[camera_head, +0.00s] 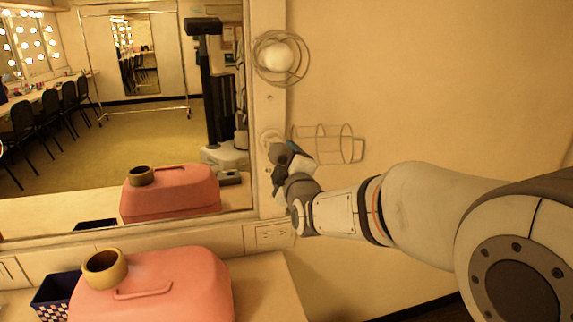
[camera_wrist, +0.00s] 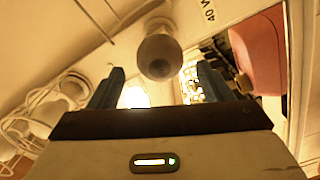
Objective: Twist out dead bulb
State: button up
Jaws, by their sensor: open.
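The dead bulb (camera_wrist: 159,55) is grey and dark, unlit, and sits in its pale socket on the mirror's frame. It lies ahead of and between the two blue fingers of my gripper (camera_wrist: 160,82) in the wrist view. The fingers are open, with a gap on both sides of the bulb. In the head view my gripper (camera_head: 286,159) is at the lower fixture on the frame, mostly covering the bulb. A wire cage (camera_head: 328,143) stands out to the right of this socket, swung off the bulb. I cannot tell whether any finger touches the bulb.
A second caged bulb (camera_head: 281,57) is above, pale and unlit-looking. A "40 W" label (camera_wrist: 208,12) is near the socket. The mirror (camera_head: 150,110) is left. Below are a pink case (camera_head: 170,285), a tape roll (camera_head: 104,267) and a blue basket (camera_head: 53,292). The right wall is bare.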

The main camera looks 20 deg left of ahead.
aim_at(282, 160)
jog(key=x, duration=0.3)
jog(key=shift+a+f+b, duration=0.1)
jog(key=shift+b, duration=0.2)
jog(key=shift+x, duration=1.2)
jog(key=c, duration=0.8)
